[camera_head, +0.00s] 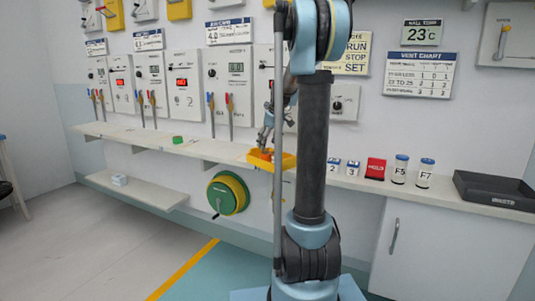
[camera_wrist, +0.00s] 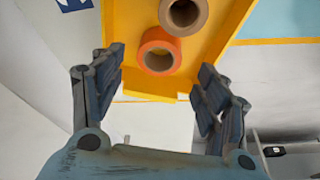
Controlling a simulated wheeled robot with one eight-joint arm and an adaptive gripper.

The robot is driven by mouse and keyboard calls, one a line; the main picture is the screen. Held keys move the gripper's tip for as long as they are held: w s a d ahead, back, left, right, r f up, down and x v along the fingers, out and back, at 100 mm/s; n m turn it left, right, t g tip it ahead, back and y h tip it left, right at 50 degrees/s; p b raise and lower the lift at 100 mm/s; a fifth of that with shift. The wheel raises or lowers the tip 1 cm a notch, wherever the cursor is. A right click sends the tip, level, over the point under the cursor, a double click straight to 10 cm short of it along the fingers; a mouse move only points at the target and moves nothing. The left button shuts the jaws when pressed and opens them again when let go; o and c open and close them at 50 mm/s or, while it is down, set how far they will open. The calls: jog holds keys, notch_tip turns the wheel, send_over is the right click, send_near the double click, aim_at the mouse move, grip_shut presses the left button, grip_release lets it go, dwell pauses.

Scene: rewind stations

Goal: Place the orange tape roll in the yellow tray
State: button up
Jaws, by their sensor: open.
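The yellow tray (camera_head: 289,162) stands on the long shelf, partly behind my arm. In the wrist view the tray (camera_wrist: 122,22) fills the top middle. The orange tape roll (camera_wrist: 149,60) lies in the tray close to its near edge, and shows as a small orange shape (camera_head: 262,155) in the head view. My gripper (camera_wrist: 162,62) is open, its two dark fingers standing apart on either side of the tray's near end. I see a gap between each finger and the roll. In the head view my gripper (camera_head: 267,136) is just above the tray.
A tan roll (camera_wrist: 194,26) sits in the tray beside the orange one. A small green item (camera_head: 177,140) is left on the shelf. Labelled blocks, a red item (camera_head: 375,168), blue-capped jars (camera_head: 400,170) and a black waste tray (camera_head: 495,189) stand to the right. Wall levers rise behind.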

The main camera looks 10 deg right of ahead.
jog(key=a+v, duration=0.1)
jog(key=v, duration=0.5)
jog(key=s+a+f+m+h, duration=0.1)
jog(key=s+f+m, duration=0.15)
jog(key=s, duration=0.85)
jog(key=s+a+f+m, duration=0.1)
jog(key=s+f, duration=0.3)
jog(key=s, duration=0.7)
jog(key=s+f+m, duration=0.1)
jog(key=s+f, duration=0.6)
jog(key=s, duration=0.2)
jog(key=s+d+f+m+h, duration=0.1)
jog(key=s+f+m, duration=0.1)
jog(key=s+f, duration=0.5)
jog(key=s, duration=0.3)
jog(key=shift+s+f+g, duration=0.25)
jog(key=shift+f+g, duration=0.05)
jog(key=shift+f, duration=0.1)
